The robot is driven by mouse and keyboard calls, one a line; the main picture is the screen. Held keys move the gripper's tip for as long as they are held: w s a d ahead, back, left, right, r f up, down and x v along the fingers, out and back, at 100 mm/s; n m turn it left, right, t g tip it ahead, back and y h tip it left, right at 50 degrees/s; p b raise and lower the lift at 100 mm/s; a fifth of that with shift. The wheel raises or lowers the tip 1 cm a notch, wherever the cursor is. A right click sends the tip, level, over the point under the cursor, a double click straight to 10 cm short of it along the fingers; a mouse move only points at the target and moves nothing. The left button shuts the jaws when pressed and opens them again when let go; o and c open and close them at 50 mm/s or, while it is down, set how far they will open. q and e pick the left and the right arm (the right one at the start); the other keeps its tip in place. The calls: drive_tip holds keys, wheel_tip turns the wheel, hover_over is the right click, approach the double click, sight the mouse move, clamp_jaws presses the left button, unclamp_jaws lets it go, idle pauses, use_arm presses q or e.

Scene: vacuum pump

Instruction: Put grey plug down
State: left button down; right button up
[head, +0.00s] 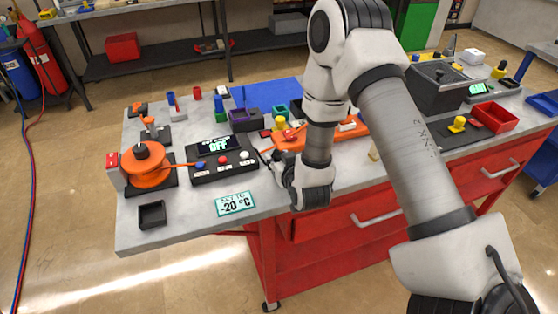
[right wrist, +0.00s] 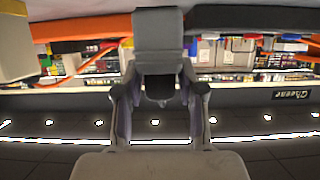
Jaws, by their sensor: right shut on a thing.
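My right gripper (head: 282,167) is at the front middle of the workbench, close to the worktop and partly hidden by its own wrist. In the right wrist view its two fingers (right wrist: 160,98) are closed around a dark stem under a grey block, which I take to be the grey plug (right wrist: 158,40). The plug's end lies near the dark surface along the picture's top; whether it touches is unclear. The plug cannot be made out in the head view. My left gripper is not in view.
Left of the gripper are a black control box reading OFF (head: 222,160), a "-20 °C" sign (head: 236,203) and an orange pump-like device (head: 150,166). A small black tray (head: 152,214) sits front left. An orange part (head: 289,139) and colored blocks stand behind. Bare worktop (head: 200,220) lies at the front left.

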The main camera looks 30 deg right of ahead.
drive_tip(key=shift+d+f, duration=0.1)
drive_tip(key=shift+f, duration=0.8)
drive_tip(key=o, duration=1.2)
drive_tip(key=shift+r, duration=0.2)
drive_tip(key=b+v, duration=0.1)
drive_tip(key=v, duration=0.2)
drive_tip(key=b+v, duration=0.1)
drive_tip(key=v, duration=0.2)
drive_tip(key=shift+s+f, duration=0.2)
drive_tip(key=r+p+v, duration=0.1)
drive_tip(key=p+v, duration=0.5)
drive_tip(key=p, duration=0.3)
drive_tip(key=s+a+f+g+y, duration=0.1)
drive_tip(key=s+a+f+g, duration=0.1)
drive_tip(key=s+f+g, duration=0.2)
drive_tip(key=s+a+f+n+g+y, duration=0.1)
drive_tip(key=s+a+f+g, duration=0.1)
drive_tip(key=s+f+g, duration=0.2)
drive_tip(key=s+a+f+n+g+y, duration=0.1)
drive_tip(key=s+a+f+g, duration=0.1)
drive_tip(key=s+f+g, duration=0.3)
drive_tip(key=shift+s+a+f, duration=0.1)
drive_tip(key=shift+s+f, duration=0.6)
drive_tip(key=shift+s, duration=0.4)
drive_tip(key=shift+s+f, duration=0.75)
drive_tip(key=shift+s, duration=0.4)
drive_tip(key=shift+s+a+f, duration=0.1)
drive_tip(key=shift+s+f, duration=0.6)
drive_tip(key=shift+s, duration=0.4)
